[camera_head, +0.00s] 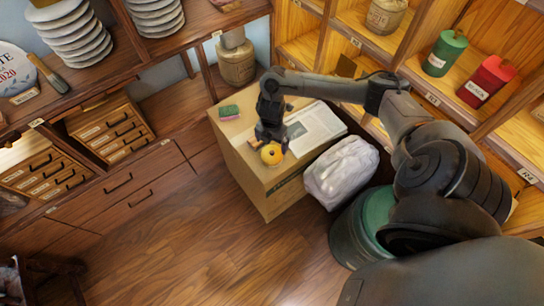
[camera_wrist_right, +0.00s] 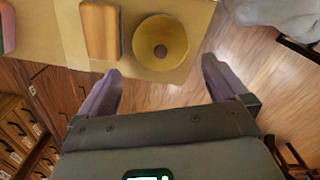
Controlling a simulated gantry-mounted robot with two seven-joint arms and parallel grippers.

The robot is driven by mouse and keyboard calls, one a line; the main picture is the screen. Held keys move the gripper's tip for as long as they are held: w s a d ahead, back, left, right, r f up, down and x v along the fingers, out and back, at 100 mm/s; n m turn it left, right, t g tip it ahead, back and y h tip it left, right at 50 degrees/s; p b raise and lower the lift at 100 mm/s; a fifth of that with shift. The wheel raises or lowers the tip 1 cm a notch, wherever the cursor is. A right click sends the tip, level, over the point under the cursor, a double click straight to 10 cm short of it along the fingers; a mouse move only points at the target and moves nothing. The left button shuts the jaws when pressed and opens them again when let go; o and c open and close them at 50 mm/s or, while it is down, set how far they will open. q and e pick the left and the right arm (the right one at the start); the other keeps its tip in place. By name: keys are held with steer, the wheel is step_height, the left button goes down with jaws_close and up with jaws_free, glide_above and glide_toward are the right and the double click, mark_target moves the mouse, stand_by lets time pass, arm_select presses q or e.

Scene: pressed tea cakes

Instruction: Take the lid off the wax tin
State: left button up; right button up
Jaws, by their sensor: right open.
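A round yellow tin (camera_head: 271,154), which seems to be the wax tin, sits near the front edge of a cardboard box. In the right wrist view the yellow tin (camera_wrist_right: 172,60) shows from above, with a small dark round spot, knob or hole, in its middle. I cannot tell its lid apart from its body. My right gripper (camera_head: 270,137) is over the box, close to the tin. In the right wrist view my right gripper (camera_wrist_right: 160,66) is open and empty, its fingers apart on the near side of the tin. My left gripper is not in view.
The cardboard box (camera_head: 252,178) also bears a brown block (camera_wrist_right: 101,31) beside the tin, a green-and-pink sponge (camera_head: 229,112) and printed paper (camera_head: 318,127). A wrapped pale bundle (camera_head: 342,172) and a green drum (camera_head: 350,228) stand right. Shelves with canisters surround; the floor in front is clear.

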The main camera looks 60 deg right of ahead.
mark_target(272, 152)
steer(key=shift+f+b, duration=0.35)
steer(key=shift+f, duration=0.9)
step_height(272, 152, down, 4)
steer(key=shift+f+b, duration=0.1)
steer(key=shift+b, duration=0.55)
steer(key=c, duration=0.7)
